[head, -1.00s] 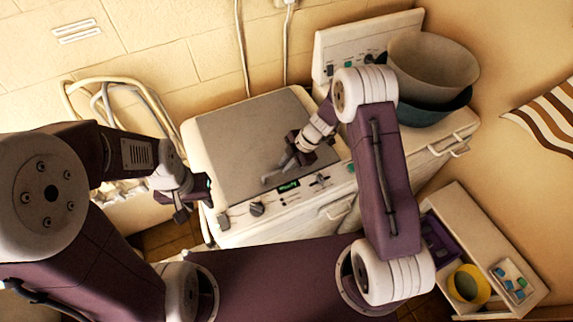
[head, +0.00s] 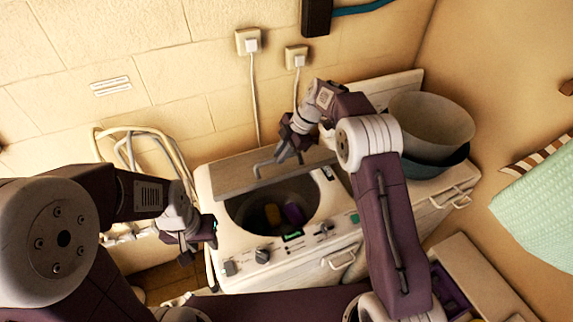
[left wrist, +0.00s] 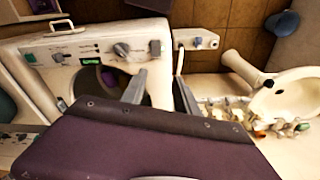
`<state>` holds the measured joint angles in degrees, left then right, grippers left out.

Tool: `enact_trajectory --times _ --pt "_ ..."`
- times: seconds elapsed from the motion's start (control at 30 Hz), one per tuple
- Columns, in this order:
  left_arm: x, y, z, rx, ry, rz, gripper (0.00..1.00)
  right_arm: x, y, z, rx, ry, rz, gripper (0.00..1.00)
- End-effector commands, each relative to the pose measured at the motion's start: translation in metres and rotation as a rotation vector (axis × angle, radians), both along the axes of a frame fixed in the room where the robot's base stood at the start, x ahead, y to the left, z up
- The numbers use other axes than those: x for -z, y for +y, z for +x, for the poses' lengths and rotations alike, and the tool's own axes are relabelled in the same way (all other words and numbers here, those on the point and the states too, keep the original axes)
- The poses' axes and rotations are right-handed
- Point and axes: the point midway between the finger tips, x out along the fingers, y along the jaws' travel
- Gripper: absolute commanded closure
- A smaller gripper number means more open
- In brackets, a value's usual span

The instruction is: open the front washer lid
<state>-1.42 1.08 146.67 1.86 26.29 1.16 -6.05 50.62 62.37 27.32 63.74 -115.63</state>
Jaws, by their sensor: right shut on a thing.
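The front washer (head: 305,258) is a white top-loader, with knobs and a green display along its front edge. Its grey-brown lid (head: 235,177) is raised and tilted up toward the wall. The round drum opening shows below it, with yellow and purple items inside. My right gripper (head: 277,160) is shut on the lid's handle (head: 262,168) at the lid's upper edge. My left gripper (head: 203,243) hangs empty beside the washer's left side. In the left wrist view its fingers (left wrist: 160,95) are apart, and the washer and its opening show behind them.
A second machine stands to the right with a grey basin (head: 432,122) on it. Pale hoses (head: 130,140) hang on the wall at left. A white shelf unit (head: 485,275) is at the lower right. A toilet-like white basin (left wrist: 285,95) shows in the left wrist view.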

Motion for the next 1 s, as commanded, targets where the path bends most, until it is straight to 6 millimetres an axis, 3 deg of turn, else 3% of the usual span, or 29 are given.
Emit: enact_trajectory --times 0.03,0.2,0.67,0.77,0.8,0.87,1.0 --pt "-0.009 0.0 0.0 0.0 0.0 0.0 0.64 -0.007 0.001 0.006 0.002 -0.01 -0.001 1.0" --pt "-0.016 0.0 0.0 0.0 0.0 0.0 0.64 -0.012 0.004 0.014 0.002 -0.009 -0.001 1.0" --pt "-0.016 0.0 0.0 0.0 0.0 0.0 0.64 -0.012 0.005 0.016 0.001 -0.005 0.0 1.0" --pt "-0.016 0.0 0.0 0.017 0.0 0.002 0.89 -0.011 0.005 0.016 0.001 -0.005 0.0 1.0" --pt "-0.016 0.0 -0.001 0.05 0.001 0.006 1.0 -0.011 0.005 0.016 0.001 -0.005 0.0 1.0" --pt "-0.016 0.004 -0.002 0.172 0.007 0.036 1.0 -0.011 0.005 0.016 0.001 -0.004 0.0 1.0" --pt "-0.021 0.038 0.007 0.815 0.058 0.262 1.0 -0.011 0.005 0.016 0.001 -0.004 0.0 1.0"
